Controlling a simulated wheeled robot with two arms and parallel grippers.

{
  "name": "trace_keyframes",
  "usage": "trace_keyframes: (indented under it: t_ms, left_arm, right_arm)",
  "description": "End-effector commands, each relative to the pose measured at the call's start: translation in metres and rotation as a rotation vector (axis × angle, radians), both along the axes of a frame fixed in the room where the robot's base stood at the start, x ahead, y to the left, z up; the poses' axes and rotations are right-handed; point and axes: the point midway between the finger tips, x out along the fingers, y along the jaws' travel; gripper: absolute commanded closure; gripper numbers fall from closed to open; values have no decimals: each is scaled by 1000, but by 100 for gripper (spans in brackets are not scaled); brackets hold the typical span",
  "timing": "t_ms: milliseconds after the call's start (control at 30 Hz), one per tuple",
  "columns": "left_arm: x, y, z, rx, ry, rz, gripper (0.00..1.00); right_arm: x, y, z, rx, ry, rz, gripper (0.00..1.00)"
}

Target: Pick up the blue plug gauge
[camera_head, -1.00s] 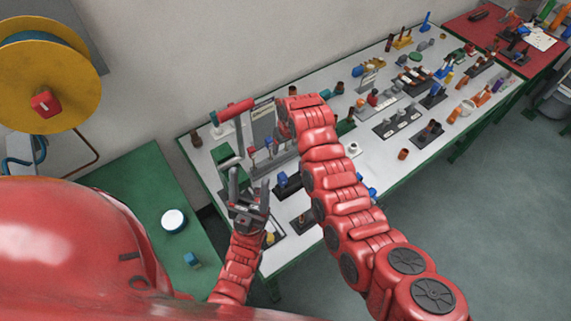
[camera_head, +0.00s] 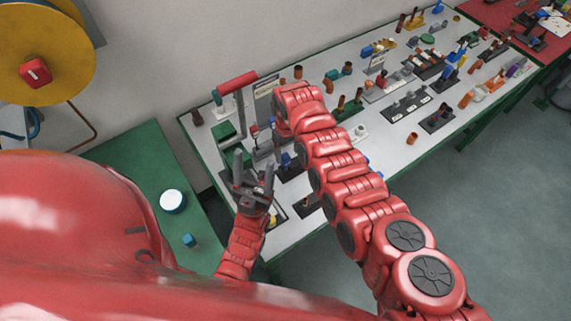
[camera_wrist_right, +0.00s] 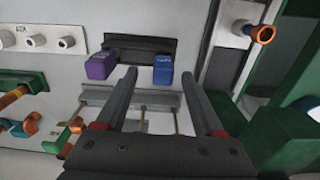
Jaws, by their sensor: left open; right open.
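In the right wrist view a blue block-shaped piece (camera_wrist_right: 163,69) with a small pale label stands at the right end of a black holder (camera_wrist_right: 140,46). A purple piece (camera_wrist_right: 101,66) stands at its left end. I cannot tell for sure that the blue piece is the plug gauge. My right gripper (camera_wrist_right: 159,75) is open and empty, its fingertips pointing toward the blue piece, apparently short of it. In the head view my right gripper is mostly hidden by its arm. A small blue piece (camera_head: 288,160) shows near my left gripper (camera_head: 253,168), which is open and empty.
The white-topped bench (camera_head: 400,150) is crowded with gauges and holders, with bare strips along its front. A red-handled upright tool (camera_head: 237,83) stands at the back left. A green table (camera_head: 150,180) holds a white round object (camera_head: 172,201) and a small blue block (camera_head: 189,240).

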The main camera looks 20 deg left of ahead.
Motion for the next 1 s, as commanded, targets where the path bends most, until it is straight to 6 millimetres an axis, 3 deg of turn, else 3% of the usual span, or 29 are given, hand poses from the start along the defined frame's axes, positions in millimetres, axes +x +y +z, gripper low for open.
trace_keyframes:
  t_ms: [367,633,1000]
  left_arm:
    - [0,0,-47,0,0,0,38]
    - [0,0,-45,0,0,0,38]
    - [0,0,-45,0,0,0,38]
  right_arm:
    - [-2,5,-51,-4,3,0,30]
    - [-1,6,-51,-1,0,0,30]
    - [-1,6,-51,-1,0,0,97]
